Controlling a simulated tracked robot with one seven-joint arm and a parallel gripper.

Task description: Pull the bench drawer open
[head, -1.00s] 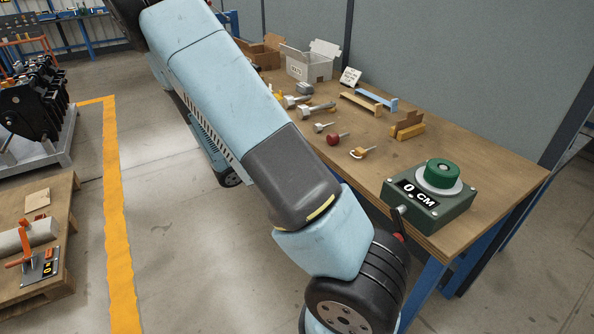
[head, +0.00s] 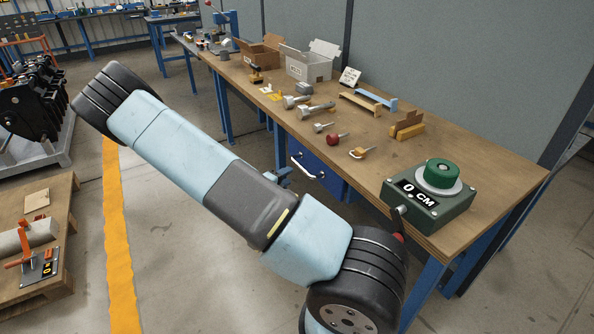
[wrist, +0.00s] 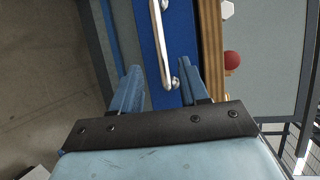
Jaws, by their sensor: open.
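The blue bench drawer (head: 327,177) sits under the front edge of the wooden bench, partly hidden by my arm in the head view. Its silver bar handle (head: 307,168) is on the drawer front. In the wrist view the handle (wrist: 161,45) runs up the picture along the blue drawer face (wrist: 182,35). My gripper (wrist: 160,66) is open, with one blue finger on each side of the handle's lower end in that picture. I cannot tell whether the fingertips reach around it in depth. In the head view only part of my gripper (head: 285,178) shows, left of the handle.
A pallet (head: 50,265) stands at the left. Open floor lies in front of the bench.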

